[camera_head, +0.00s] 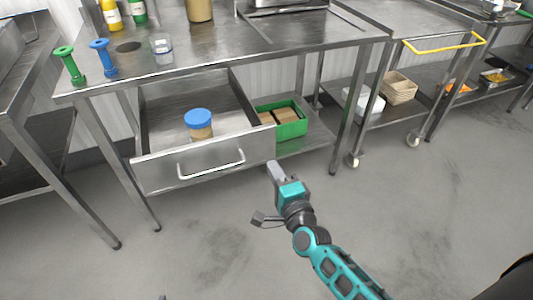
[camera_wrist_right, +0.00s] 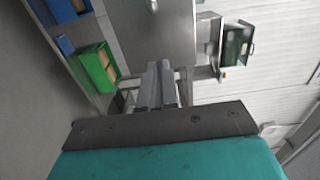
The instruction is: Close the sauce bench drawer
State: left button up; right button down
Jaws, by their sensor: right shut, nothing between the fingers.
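The sauce bench drawer (camera_head: 160,170) is pulled out under the steel bench in the head view. Its front panel carries a white bar handle (camera_head: 211,172). A jar with a blue lid (camera_head: 198,122) stands inside the drawer. My right gripper (camera_head: 275,170) is shut and empty, just right of the drawer front's right end in the picture. Whether it touches the panel cannot be told. The right wrist view shows its closed fingers (camera_wrist_right: 160,85). My left gripper is not in view.
A green crate (camera_head: 290,125) with brown packs sits on the shelf right of the drawer; it also shows in the wrist view (camera_wrist_right: 97,66). The bench top (camera_head: 225,52) holds bottles and a clear cup. A bench leg (camera_head: 345,120) stands right of the crate. The floor in front is clear.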

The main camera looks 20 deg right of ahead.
aim_at(261, 146)
jog(key=w, duration=0.5)
jog(key=shift+w, duration=0.65)
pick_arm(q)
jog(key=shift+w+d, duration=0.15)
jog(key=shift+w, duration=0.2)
pick_arm(e)
jog(key=shift+w, duration=0.1)
